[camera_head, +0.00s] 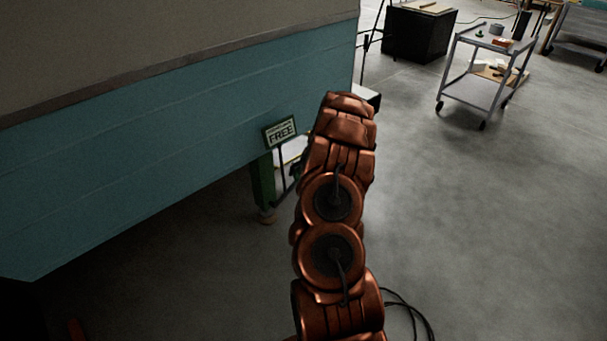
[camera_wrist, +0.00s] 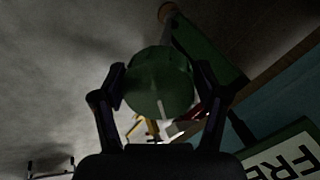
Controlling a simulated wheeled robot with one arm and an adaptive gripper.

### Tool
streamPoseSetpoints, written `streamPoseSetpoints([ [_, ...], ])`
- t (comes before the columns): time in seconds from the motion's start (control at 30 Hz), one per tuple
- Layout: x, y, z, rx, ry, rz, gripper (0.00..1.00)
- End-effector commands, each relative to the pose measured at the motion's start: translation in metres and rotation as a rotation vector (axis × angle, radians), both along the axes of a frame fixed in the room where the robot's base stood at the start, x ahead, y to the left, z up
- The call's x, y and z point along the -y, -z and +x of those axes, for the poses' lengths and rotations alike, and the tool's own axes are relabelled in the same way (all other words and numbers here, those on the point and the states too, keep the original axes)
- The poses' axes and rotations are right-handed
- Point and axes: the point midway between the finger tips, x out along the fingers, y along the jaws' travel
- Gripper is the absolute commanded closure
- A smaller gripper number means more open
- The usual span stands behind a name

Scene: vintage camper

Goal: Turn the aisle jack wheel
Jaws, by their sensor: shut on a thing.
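The jack wheel is a round, dark green disc (camera_wrist: 160,92) with a pale mark, between the two fingers of my gripper (camera_wrist: 158,76) in the wrist view. The fingers are shut on it from both sides. The green jack post (camera_wrist: 212,52) runs behind it to the upper left. In the head view the green post (camera_head: 263,182) stands under the teal camper side. My copper arm hides the wheel and my gripper there. A sign reading FREE (camera_head: 281,132) is just above the post; part of it shows in the wrist view (camera_wrist: 284,160).
The teal camper side (camera_head: 180,135) is close on the left of my arm. A grey cart (camera_head: 487,75) and a black box (camera_head: 420,33) stand at the back right. Black cables (camera_head: 415,315) lie on the floor.

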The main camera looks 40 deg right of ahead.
Motion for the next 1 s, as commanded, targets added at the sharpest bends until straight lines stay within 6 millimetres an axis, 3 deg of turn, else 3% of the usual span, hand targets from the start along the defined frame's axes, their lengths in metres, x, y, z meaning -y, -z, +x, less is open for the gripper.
streamPoseSetpoints([
  [0.2,0.002,0.0,-0.001,0.001,0.002,-0.002,0.62],
  [0.23,0.002,0.0,-0.001,0.001,0.002,-0.002,0.26],
  [0.47,0.001,0.0,0.0,0.0,0.001,-0.002,0.02],
  [0.83,0.0,-0.002,0.0,0.001,-0.001,-0.001,0.02],
  [1.0,0.001,-0.014,-0.005,0.003,0.001,-0.001,0.02],
])
